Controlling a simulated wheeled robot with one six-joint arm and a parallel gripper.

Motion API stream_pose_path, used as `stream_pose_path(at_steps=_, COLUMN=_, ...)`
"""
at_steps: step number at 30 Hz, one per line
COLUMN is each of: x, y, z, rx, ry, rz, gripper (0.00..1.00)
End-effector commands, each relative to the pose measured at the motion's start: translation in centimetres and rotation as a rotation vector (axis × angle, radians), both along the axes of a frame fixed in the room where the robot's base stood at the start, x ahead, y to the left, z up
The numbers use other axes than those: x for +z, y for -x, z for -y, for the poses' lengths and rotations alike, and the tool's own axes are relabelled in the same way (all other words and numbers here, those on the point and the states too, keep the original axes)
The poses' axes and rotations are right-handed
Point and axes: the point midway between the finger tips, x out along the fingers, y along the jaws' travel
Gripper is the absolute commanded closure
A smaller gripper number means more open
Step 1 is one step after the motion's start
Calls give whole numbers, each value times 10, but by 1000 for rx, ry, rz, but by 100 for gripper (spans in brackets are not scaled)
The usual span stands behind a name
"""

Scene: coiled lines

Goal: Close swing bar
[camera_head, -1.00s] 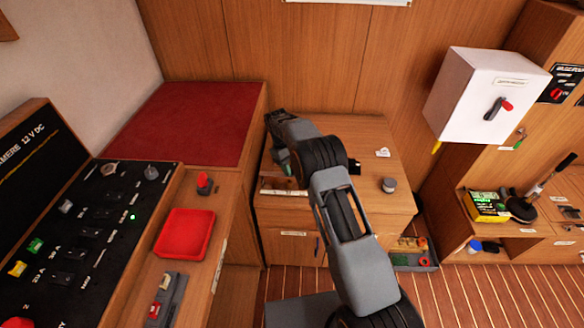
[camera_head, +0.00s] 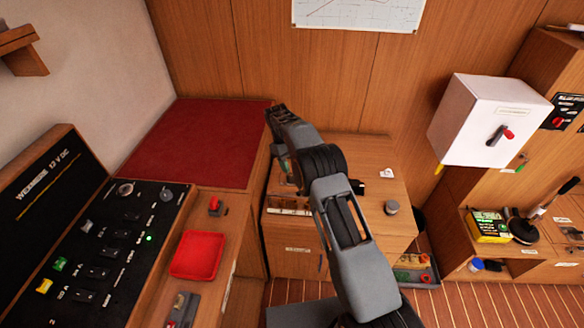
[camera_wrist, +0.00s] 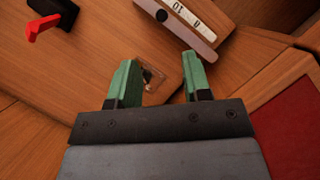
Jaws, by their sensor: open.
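A wooden bar-like piece (camera_wrist: 205,42) with a dark round spot and a white marked label crosses the top of the wrist view. It may be the swing bar, but I cannot tell for certain. My gripper (camera_wrist: 160,78) is open, with its green fingertips apart and nothing between them. A small clear plate with a dark mark (camera_wrist: 152,77) lies on the wood beyond the fingers. In the head view my arm reaches over the wooden cabinet (camera_head: 345,162), and its links hide most of my gripper.
A red-handled black lever (camera_wrist: 45,22) shows at upper left in the wrist view. The red cushion (camera_head: 200,140), black switch panel (camera_head: 120,235) and red tray (camera_head: 197,255) stand left. A small grey knob (camera_head: 391,207) is on the cabinet. A white box (camera_head: 488,118) hangs right.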

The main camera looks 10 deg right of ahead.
Motion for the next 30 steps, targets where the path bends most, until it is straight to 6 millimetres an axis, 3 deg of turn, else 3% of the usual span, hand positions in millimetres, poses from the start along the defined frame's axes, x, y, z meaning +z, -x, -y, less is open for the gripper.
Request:
stream_pose_path(at_steps=3, x=18, y=-2, z=-3, rx=1, ry=0, rz=0, gripper=55)
stream_pose_path(at_steps=9, x=26, y=-4, z=-6, rx=0, ry=0, rz=0, gripper=55)
stream_pose_path(at_steps=30, x=20, y=-10, z=-6, rx=-39, ry=1, rz=48, gripper=55)
